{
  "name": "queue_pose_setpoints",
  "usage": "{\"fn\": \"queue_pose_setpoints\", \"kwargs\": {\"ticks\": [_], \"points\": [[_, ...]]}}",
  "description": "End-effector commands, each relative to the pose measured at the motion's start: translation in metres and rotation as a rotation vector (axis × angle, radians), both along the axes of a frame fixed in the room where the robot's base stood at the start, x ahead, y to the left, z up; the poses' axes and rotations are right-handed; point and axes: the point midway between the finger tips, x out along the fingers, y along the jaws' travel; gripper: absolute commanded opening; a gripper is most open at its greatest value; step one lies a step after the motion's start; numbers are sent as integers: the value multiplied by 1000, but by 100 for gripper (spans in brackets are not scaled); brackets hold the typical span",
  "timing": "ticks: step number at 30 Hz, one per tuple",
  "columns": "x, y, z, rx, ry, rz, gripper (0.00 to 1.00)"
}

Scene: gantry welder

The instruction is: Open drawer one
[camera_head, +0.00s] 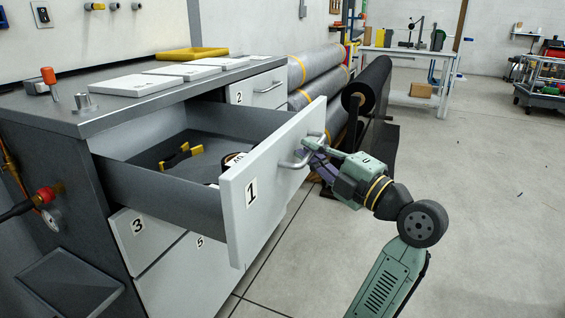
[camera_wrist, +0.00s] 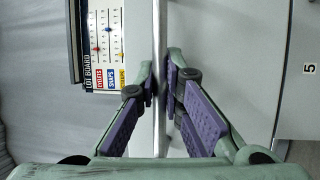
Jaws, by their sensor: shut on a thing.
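Drawer one (camera_head: 262,190), with a pale grey front marked 1, stands pulled well out of the dark grey cabinet (camera_head: 70,160). Its handle (camera_head: 300,158) is a metal bar on the drawer's outer face. My gripper (camera_head: 308,150) reaches it from the right and is shut on the bar. In the wrist view the handle (camera_wrist: 160,60) runs upright between my purple-padded fingers (camera_wrist: 163,90). Inside the drawer, a yellow and black item (camera_head: 180,156) lies towards the back, and a dark item (camera_head: 233,160) is partly hidden behind the front panel.
Drawers two (camera_head: 268,88), three (camera_head: 137,232) and five (camera_head: 190,270) look shut. Wrapped rolls (camera_head: 315,75) and a black roll (camera_head: 370,85) stand behind my gripper. A board with sliders (camera_wrist: 103,45) shows in the wrist view.

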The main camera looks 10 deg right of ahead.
Motion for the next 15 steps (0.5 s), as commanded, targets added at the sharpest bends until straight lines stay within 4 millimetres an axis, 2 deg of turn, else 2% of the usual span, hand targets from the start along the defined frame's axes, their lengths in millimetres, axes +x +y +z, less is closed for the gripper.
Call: {"fn": "queue_pose_setpoints", "kwargs": {"ticks": [6,15], "points": [[-23,-32,-3,-4,-1,0,0],[-39,-53,-1,-2,0,5,0]]}}
